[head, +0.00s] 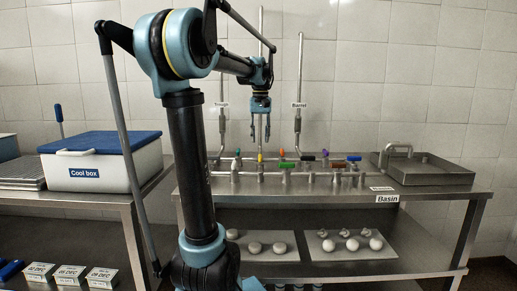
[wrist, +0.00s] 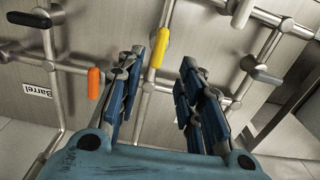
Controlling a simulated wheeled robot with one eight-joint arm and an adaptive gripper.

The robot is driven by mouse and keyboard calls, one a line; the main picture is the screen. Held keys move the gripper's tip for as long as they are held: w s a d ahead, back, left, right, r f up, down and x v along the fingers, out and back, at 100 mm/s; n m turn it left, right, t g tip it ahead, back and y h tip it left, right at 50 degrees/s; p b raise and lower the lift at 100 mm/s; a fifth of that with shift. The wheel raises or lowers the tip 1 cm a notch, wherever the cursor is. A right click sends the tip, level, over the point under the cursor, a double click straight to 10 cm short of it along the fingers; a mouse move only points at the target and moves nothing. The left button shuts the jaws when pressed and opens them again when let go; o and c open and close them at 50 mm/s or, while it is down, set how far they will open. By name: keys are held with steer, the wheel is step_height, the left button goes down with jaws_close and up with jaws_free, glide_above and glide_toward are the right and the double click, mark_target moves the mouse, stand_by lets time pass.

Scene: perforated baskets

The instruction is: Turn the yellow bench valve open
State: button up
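The yellow valve handle (head: 260,157) stands on the pipework of the steel bench, left of the orange handle. In the wrist view the yellow handle (wrist: 161,47) is a slim bar, just beyond and between my fingertips, roughly in line with the pipe running towards me. My gripper (head: 260,138) points down above the yellow valve. In the wrist view my gripper (wrist: 161,64) is open, with its two blue fingers spread and nothing between the tips. I cannot tell the exact height gap to the handle.
An orange handle (wrist: 94,83) is close to my left finger. Two upright pipes rise behind, one labelled Barrel (head: 299,105). A steel basin (head: 430,170) is at right, a cool box (head: 101,165) at left.

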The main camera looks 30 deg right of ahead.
steer(key=shift+r, duration=2.1)
